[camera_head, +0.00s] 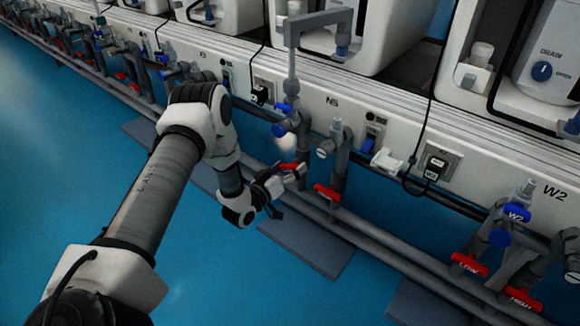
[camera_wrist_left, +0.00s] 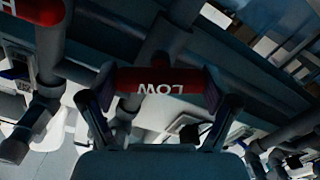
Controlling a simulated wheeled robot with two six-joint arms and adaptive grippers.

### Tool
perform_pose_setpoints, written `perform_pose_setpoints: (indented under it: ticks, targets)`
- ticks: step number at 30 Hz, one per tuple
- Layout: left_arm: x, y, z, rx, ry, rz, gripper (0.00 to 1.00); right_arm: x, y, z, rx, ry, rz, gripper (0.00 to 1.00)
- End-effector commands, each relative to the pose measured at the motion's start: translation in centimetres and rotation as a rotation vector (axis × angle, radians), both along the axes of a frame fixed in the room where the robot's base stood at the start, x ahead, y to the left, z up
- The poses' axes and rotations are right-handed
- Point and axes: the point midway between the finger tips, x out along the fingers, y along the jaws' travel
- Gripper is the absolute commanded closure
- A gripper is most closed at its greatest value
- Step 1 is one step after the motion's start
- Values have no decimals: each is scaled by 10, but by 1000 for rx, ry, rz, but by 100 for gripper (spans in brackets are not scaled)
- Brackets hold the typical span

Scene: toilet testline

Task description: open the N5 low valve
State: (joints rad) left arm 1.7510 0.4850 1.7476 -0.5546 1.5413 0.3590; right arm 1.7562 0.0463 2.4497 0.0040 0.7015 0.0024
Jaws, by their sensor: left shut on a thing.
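The N5 low valve has a red handle (camera_head: 288,166) on a grey vertical pipe below the white N5 panel (camera_head: 318,104). In the left wrist view, the red handle marked LOW (camera_wrist_left: 165,88) lies across the space between my fingers, its lettering upside down. My left gripper (camera_head: 279,184) reaches it from the front. Its fingers (camera_wrist_left: 158,98) are shut on the two ends of the handle. The gripper partly hides the handle in the head view. The red N5 high valve handle (camera_head: 327,194) is just to the right, apart from the gripper. My right gripper is in neither view.
A blue knob (camera_head: 279,130) and grey pipework stand above the low valve. W2 red handles marked LOW (camera_head: 469,264) and HIGH (camera_head: 522,298) are at the lower right. Long grey pipes run along the panel's foot. The blue floor (camera_head: 60,150) in front is open.

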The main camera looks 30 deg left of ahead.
Motion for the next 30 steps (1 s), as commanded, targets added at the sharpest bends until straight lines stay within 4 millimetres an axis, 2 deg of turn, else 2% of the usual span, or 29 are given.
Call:
perform_pose_setpoints:
  ticks: [30]
  targets:
    - [0,1,-2,-933,73,0,48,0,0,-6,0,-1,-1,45]
